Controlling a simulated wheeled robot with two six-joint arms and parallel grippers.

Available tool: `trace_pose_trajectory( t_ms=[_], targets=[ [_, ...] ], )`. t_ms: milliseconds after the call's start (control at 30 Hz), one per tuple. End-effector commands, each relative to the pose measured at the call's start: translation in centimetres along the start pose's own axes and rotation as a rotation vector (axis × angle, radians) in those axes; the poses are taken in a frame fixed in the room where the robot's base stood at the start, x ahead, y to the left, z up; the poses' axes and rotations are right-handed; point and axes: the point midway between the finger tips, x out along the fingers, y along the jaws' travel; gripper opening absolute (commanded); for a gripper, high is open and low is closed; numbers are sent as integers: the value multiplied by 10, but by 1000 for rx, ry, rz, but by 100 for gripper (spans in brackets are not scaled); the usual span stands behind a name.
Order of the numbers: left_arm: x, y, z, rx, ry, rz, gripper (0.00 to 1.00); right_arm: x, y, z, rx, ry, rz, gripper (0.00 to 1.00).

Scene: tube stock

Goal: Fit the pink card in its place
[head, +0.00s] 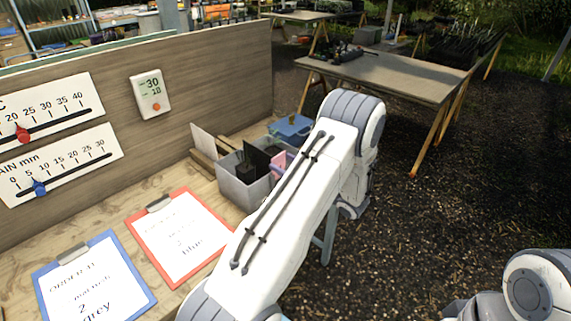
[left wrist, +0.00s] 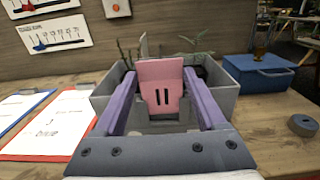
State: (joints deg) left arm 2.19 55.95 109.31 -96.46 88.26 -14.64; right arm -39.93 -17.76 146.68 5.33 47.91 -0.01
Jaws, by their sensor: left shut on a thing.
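The pink card (left wrist: 160,84), with two dark slots, stands upright between the purple fingers of my left gripper (left wrist: 159,76), which is shut on it. The card is in front of or above the near part of a grey crate (left wrist: 226,98); I cannot tell whether its lower edge touches the crate. In the head view a small part of the pink card (head: 279,164) shows at the right side of the grey crate (head: 240,192), beside my left arm. My arm hides most of the gripper there. My right gripper is not in view.
Dark pots and sprigs stand in the crate. A blue box (left wrist: 258,74) and a dark ring (left wrist: 304,125) are to its right. A red clipboard (head: 181,236) and a blue clipboard (head: 93,278) lie left of my arm. A wooden back wall (head: 215,80) borders the bench.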

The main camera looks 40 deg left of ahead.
Motion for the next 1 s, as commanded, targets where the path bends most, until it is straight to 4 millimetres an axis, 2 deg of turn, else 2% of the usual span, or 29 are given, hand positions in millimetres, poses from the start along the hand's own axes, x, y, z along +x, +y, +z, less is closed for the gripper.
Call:
trace_pose_trajectory(
  t_ms=[33, 67, 100, 133, 367, 467, 567, 800, 1000],
  targets=[
    [0, 0, 0, 0, 0, 0, 22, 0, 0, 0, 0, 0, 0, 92],
    [0, 0, 0, 0, 0, 0, 77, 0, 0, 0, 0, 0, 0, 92],
    [0, 0, 0, 0, 0, 0, 92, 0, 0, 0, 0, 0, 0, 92],
    [0, 0, 0, 0, 0, 0, 100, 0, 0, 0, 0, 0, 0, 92],
    [-1, 0, 0, 0, 0, 0, 100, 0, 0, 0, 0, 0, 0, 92],
    [-7, -1, -1, -1, 0, -3, 100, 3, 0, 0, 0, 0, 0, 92],
    [-21, -2, -1, -2, -1, -5, 100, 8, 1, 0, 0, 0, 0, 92],
    [-70, -1, -2, -2, -1, -5, 100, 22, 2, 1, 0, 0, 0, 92],
    [-97, -1, -1, -2, 0, -2, 100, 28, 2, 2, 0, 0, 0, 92]
  ],
)
